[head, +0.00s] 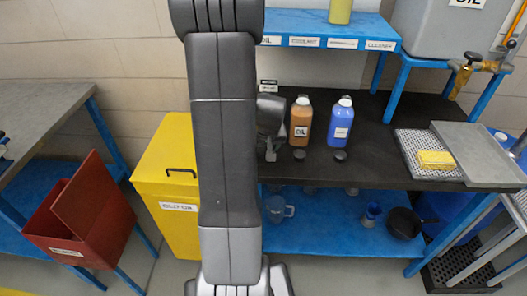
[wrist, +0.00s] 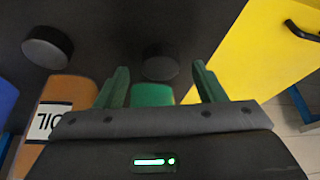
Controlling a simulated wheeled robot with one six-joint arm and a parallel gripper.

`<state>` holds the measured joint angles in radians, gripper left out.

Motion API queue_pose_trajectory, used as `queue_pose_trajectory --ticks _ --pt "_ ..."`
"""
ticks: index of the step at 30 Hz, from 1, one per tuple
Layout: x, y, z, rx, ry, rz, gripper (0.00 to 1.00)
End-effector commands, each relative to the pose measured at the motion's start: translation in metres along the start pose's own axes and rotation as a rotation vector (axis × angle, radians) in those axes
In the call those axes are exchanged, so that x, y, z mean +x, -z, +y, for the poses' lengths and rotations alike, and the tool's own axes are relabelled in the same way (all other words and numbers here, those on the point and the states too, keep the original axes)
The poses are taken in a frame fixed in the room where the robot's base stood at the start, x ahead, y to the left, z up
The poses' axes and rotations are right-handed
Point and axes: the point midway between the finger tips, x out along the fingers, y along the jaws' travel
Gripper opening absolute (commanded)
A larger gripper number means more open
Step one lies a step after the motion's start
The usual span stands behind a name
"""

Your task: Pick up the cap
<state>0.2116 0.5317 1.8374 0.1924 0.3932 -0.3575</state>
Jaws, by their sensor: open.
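In the wrist view a dark round cap (wrist: 160,65) lies on the black bench top, just beyond and between my gripper's fingertips (wrist: 163,72). My gripper is open, its green fingers apart, with no cap held. A second dark cap (wrist: 47,47) lies to the left in that view. In the head view my gripper (head: 271,152) is low over the bench, left of the orange bottle. Two dark caps show there, one before the orange bottle (head: 299,154) and one before the blue bottle (head: 340,155). The cap between my fingers is not clearly visible in the head view.
An orange oil bottle (head: 300,122) and a blue bottle (head: 340,122) stand upright right of my gripper. A green surface (wrist: 152,94) shows between my fingers; I cannot tell what it is. A yellow bin (head: 160,160) stands left. A grey tray (head: 430,172) holds a yellow sponge (head: 436,159).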

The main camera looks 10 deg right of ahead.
Motion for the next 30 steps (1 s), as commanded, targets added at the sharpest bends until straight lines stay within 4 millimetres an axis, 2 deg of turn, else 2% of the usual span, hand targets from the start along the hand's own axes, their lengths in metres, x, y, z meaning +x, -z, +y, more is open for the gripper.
queue_pose_trajectory --ticks 4,12,14,18,20,30 --pt "0.0100 0.0000 -0.0003 0.001 0.000 0.000 0.63" --pt "0.0117 -0.0001 -0.0002 0.001 0.000 0.001 0.63" --pt "0.0116 -0.0001 -0.0002 0.001 0.000 0.001 0.53" --pt "0.0115 -0.0001 -0.0002 0.001 0.000 0.000 0.26" --pt "0.0115 -0.0001 -0.0002 0.001 0.000 0.000 0.16" --pt "0.0104 0.0004 -0.0002 0.000 0.000 0.001 0.15"
